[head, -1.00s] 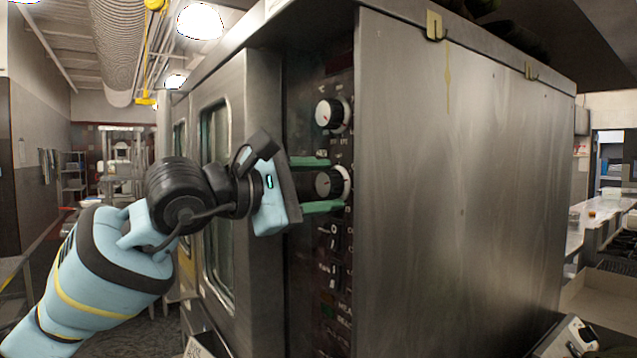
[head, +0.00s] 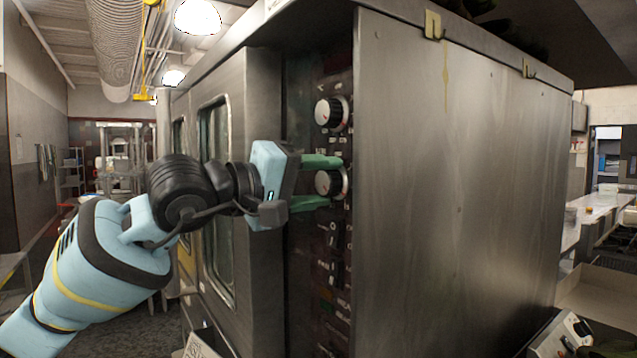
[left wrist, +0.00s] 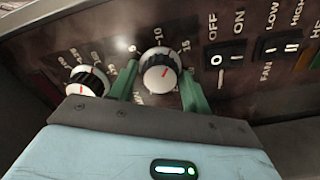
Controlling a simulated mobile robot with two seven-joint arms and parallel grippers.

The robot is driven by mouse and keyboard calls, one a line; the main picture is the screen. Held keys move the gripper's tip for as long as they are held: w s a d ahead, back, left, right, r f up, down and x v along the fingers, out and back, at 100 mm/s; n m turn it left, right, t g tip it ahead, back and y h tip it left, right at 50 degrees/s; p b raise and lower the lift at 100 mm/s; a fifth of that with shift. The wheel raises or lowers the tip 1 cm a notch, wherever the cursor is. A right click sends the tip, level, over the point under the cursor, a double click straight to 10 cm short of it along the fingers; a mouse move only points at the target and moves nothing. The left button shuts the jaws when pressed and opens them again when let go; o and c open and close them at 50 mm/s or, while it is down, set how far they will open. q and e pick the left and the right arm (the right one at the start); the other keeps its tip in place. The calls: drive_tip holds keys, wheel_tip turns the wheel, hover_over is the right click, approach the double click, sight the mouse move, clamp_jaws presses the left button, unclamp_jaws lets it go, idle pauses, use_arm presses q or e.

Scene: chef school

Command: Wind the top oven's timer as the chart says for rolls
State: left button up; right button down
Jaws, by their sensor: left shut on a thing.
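The top oven's control panel (head: 318,110) has two black-and-silver knobs. The lower one, the timer knob (head: 333,183), is between the green fingers of my left gripper (head: 322,181), which is shut on it. In the left wrist view the timer knob (left wrist: 160,72) has a red pointer line and dial numbers around it, 10 and 15 among them. The line points up and slightly right, near the 10. My left gripper's fingers (left wrist: 163,90) sit on either side of the knob. The upper knob (head: 331,112) is free. No readable chart shows. My right gripper is out of view.
Rocker switches (left wrist: 225,58) marked OFF, ON, LOW, HIGH and FAN lie beside the timer knob. The oven's steel side (head: 455,180) fills the right. A glazed oven door (head: 216,190) is behind my left wrist. A counter (head: 597,212) stands far right.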

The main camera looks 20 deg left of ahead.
use_arm(q)
drive_tip(key=shift+m, duration=2.2)
drive_tip(key=o, duration=0.8)
drive_tip(key=shift+c, duration=0.2)
